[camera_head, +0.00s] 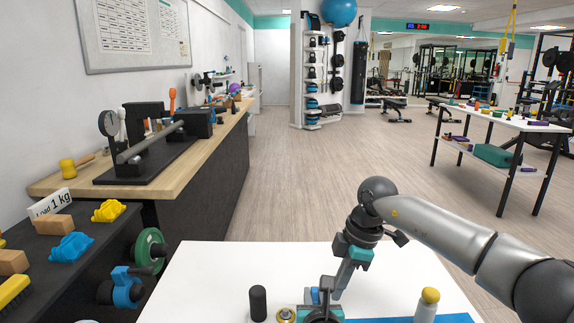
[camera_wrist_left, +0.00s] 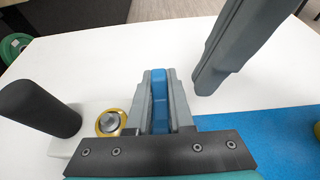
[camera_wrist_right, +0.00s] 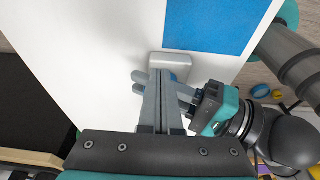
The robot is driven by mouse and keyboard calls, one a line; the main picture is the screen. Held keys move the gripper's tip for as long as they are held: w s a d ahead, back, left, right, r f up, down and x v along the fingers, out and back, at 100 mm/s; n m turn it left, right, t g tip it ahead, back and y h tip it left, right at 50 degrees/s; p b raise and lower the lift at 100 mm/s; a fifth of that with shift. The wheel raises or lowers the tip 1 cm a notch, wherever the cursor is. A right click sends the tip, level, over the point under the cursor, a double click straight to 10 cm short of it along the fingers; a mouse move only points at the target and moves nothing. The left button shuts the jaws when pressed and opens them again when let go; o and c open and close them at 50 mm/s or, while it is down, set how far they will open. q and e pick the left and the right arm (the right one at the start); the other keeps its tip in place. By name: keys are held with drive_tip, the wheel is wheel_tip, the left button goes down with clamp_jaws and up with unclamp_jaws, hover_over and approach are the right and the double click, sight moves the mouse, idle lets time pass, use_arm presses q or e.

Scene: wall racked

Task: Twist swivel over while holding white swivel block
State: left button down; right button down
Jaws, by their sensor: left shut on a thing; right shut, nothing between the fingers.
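My left gripper (camera_wrist_left: 159,103) is shut on a blue upright piece, the swivel (camera_wrist_left: 159,86). Its jaws and the blue piece also show at the bottom edge of the head view. My right gripper (camera_head: 338,292) reaches down close beside it, with empty fingers together. In the left wrist view the right fingers (camera_wrist_left: 205,82) stand just right of the blue piece, apart from it. In the right wrist view a white block (camera_wrist_right: 180,60) lies beyond the right fingertips (camera_wrist_right: 160,74), partly covered by both grippers. Whether the right fingers touch it I cannot tell.
A yellow-capped bottle (camera_head: 427,303) stands right, near a blue mat (camera_head: 460,318). The table beyond the grippers is clear.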

drive_tip(key=shift+w+d+r, duration=0.1)
drive_tip(key=shift+w+d, duration=0.05)
drive_tip(key=shift+d, duration=0.2)
drive_tip(key=v, duration=0.3)
drive_tip(key=a+v, duration=0.1)
drive_tip(key=v, duration=0.1)
drive_tip(key=shift+a+r, duration=0.1)
drive_tip(key=shift+r, duration=0.4)
drive_tip(key=shift+s+f, duration=0.75)
drive_tip(key=shift+f, duration=0.25)
drive_tip(key=shift+s+f, duration=0.7)
drive_tip(key=shift+f, duration=0.3)
drive_tip(key=shift+s+f, duration=0.75)
drive_tip(key=shift+f, duration=0.3)
drive_tip(key=shift+w+a, duration=0.25)
drive_tip(key=shift+a, duration=0.15)
